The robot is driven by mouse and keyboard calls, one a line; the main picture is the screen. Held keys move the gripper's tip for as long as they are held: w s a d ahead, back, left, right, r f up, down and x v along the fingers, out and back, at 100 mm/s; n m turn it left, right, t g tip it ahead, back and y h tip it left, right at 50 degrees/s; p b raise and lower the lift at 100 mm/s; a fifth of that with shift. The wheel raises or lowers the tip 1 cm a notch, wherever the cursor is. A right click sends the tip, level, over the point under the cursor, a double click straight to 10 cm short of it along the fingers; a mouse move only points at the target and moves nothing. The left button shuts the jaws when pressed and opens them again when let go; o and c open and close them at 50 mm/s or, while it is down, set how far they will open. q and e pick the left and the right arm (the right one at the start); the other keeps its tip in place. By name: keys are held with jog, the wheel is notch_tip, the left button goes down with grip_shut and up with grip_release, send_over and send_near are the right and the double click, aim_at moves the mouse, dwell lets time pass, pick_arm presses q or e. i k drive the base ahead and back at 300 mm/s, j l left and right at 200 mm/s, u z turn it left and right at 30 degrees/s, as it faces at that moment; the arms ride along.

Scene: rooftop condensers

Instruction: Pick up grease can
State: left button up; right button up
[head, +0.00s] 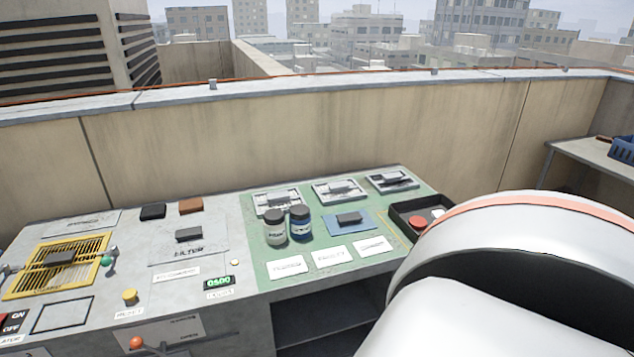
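Two small cans with dark lids stand upright, side by side, on the green mat of the bench. One is a grey can (275,228) and the other is a blue can (300,223). Their labels are too small to read, so I cannot tell which holds grease. They look very close together; I cannot tell if they touch. Neither of my grippers is in view. A large white arm link of mine with an orange stripe fills the lower right.
The green mat (330,277) also holds white cards (331,256), grey trays (338,191) and a blue pad (348,220). A black tray (402,212) with red and white pieces sits at its right. A yellow grille (60,262) lies left. A parapet wall (300,130) stands behind.

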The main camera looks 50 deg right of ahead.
aim_at(300, 223)
jog(key=i+z, duration=0.25)
jog(key=z, duration=0.15)
jog(key=i+z, duration=0.2)
jog(key=z, duration=0.25)
jog(key=i+j+z, duration=0.2)
jog(key=z, duration=0.2)
